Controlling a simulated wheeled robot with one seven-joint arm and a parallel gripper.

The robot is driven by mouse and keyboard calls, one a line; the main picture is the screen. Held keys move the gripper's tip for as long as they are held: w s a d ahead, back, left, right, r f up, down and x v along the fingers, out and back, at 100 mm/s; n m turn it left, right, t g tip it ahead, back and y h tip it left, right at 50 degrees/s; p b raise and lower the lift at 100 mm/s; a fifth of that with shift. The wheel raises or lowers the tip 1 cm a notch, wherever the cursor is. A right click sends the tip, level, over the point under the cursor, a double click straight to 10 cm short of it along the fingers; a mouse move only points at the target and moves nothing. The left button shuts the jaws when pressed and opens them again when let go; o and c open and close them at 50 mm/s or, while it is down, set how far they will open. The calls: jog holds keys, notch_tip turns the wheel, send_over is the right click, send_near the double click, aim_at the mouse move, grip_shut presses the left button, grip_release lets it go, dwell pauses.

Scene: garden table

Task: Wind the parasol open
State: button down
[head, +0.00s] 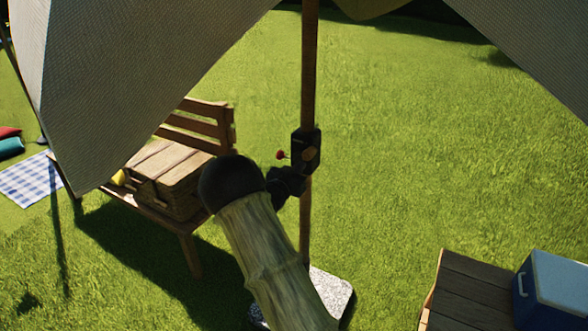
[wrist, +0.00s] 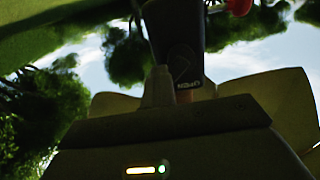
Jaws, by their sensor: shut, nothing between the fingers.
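The grey parasol canopy (head: 130,80) hangs in spread folds across the top of the head view; it does not show whether it is fully open. Its brown pole (head: 309,70) stands upright. A black crank housing (head: 303,148) is clamped on the pole, with a red knob (head: 282,154) at its left. My gripper (head: 287,183) is just below the housing, beside the pole, partly hidden by my wrist. In the wrist view the housing (wrist: 175,35) rises close ahead with an arrow label, and the red knob (wrist: 238,5) is at the top edge. My gripper is shut and empty; contact is unclear.
A wooden bench (head: 188,232) at left holds a wooden hamper (head: 170,172). A speckled base slab (head: 332,290) sits at the pole's foot. A wooden table (head: 465,290) with a blue cool box (head: 555,285) is at lower right. A checked blanket (head: 35,180) lies far left. Open grass is behind.

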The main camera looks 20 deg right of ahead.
jog(key=shift+s+d+f+b, duration=0.2)
jog(key=shift+s+d+b, duration=0.25)
jog(key=shift+s, duration=0.1)
jog(key=shift+s+d+f+b, duration=0.2)
jog(key=shift+s+d+b, duration=0.15)
jog(key=shift+s, duration=0.2)
jog(key=shift+s+d+f+b, duration=0.8)
jog(key=shift+s+f+b, duration=0.05)
jog(key=shift+s+b, duration=0.1)
jog(key=c, duration=2.1)
grip_release()
jog(key=o, duration=1.1)
jog(key=shift+a, duration=0.1)
